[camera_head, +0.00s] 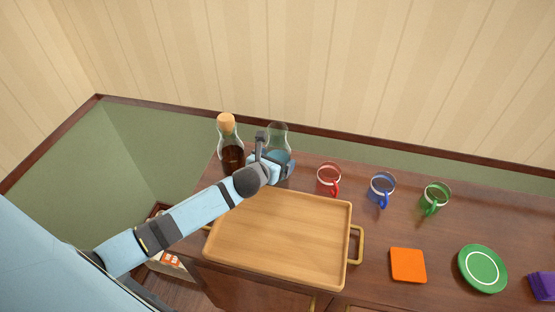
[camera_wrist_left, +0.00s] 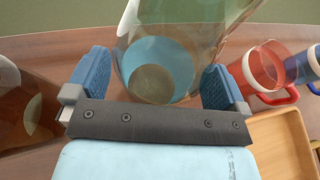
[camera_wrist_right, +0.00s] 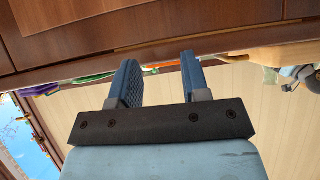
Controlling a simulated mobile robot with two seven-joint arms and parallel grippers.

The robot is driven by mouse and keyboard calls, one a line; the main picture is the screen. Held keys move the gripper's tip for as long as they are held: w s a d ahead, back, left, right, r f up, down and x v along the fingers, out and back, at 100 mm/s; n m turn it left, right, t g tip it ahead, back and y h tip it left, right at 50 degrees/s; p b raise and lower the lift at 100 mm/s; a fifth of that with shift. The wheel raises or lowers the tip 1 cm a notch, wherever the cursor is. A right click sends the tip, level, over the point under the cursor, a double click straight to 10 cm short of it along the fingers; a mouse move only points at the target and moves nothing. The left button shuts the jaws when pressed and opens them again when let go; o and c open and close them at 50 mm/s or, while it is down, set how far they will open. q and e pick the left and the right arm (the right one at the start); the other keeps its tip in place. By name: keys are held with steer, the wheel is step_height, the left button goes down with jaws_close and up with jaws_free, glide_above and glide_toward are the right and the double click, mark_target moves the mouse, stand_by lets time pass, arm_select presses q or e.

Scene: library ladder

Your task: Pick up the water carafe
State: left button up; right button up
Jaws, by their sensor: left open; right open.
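The water carafe (camera_head: 278,133) is clear glass and stands at the back of the wooden cabinet top, behind the tray. My left gripper (camera_head: 272,160) is at it and partly covers its lower body in the head view. In the left wrist view the carafe (camera_wrist_left: 165,60) is between the two open blue fingers, with a gap visible on the left side; I cannot tell if the right finger touches it. My right gripper (camera_wrist_right: 160,70) is open and empty, near the cabinet front, and is out of the head view.
A corked carafe of brown liquid (camera_head: 232,158) stands close on the left. Red (camera_head: 329,177), blue (camera_head: 381,187) and green (camera_head: 434,196) mugs stand to the right. A wooden tray (camera_head: 280,238) lies in front. An orange square (camera_head: 408,265) and a green round coaster (camera_head: 482,268) lie at front right.

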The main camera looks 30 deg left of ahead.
mark_target(273, 143)
arm_select(q)
steer(key=c, duration=1.1)
steer(key=shift+r, duration=0.1)
steer(key=shift+c, duration=1)
steer(key=shift+r, duration=0.5)
step_height(273, 143, up, 6)
steer(key=shift+w+p, duration=0.1)
steer(key=shift+p, duration=1)
step_height(273, 143, up, 11)
steer(key=p, duration=0.8)
steer(key=shift+r, duration=0.2)
steer(key=shift+r+p, duration=0.8)
